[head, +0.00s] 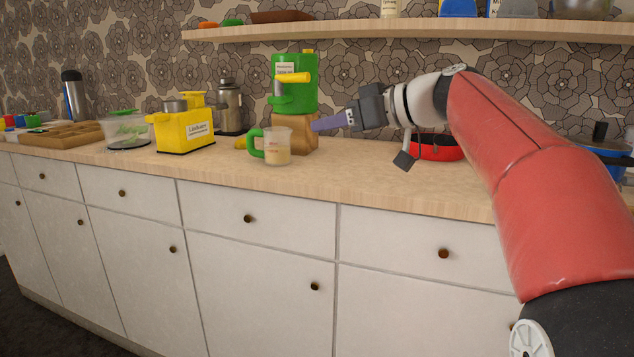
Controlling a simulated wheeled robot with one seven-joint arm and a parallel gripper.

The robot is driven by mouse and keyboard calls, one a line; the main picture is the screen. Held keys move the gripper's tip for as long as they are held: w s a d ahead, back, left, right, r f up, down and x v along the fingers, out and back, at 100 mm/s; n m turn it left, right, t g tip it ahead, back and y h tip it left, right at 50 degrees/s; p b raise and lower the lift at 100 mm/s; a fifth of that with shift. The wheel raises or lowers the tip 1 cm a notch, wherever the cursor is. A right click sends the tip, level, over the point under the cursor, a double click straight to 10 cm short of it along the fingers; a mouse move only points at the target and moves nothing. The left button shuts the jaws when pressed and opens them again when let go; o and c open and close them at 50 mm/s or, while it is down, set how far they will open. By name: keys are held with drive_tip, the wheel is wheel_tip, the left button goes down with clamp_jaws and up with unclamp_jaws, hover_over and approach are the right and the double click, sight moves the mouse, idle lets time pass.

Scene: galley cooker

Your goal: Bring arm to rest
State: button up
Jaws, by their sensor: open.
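My gripper (331,122) is at the end of my red arm, which reaches in from the right above the wooden countertop (370,172). Its purple fingers point left, in front of a wooden block (299,135) under a green machine with a yellow handle (296,82). They are open and I see nothing held between them. A measuring cup with a green handle (277,147) stands on the counter left of and below the fingertips. Whether the fingers touch the wooden block cannot be told from this view.
A red pan (436,148) sits behind my wrist. A yellow appliance (184,128), a metal canister (229,108) and a clear bowl (125,131) stand to the left. A shelf (420,29) runs above. White drawers (262,215) front the counter. The counter's front strip is clear.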

drive_tip(key=s+d+f+m+h, duration=0.3)
drive_tip(key=s+d+f+h, duration=0.1)
drive_tip(key=s+f, duration=0.5)
drive_tip(key=s+d+f+m+g+h, duration=0.1)
drive_tip(key=s+d+f+m+h, duration=0.3)
drive_tip(key=s+f, duration=0.6)
drive_tip(key=s+d+f+m+g+h, duration=0.1)
drive_tip(key=s+d+f+m+h, duration=0.2)
drive_tip(key=s+f, duration=0.7)
wheel_tip(320, 180, down, 4)
drive_tip(key=shift+s+d+r+m+h, duration=0.2)
drive_tip(key=shift+d+m+h, duration=0.2)
drive_tip(key=shift+d+h, duration=0.3)
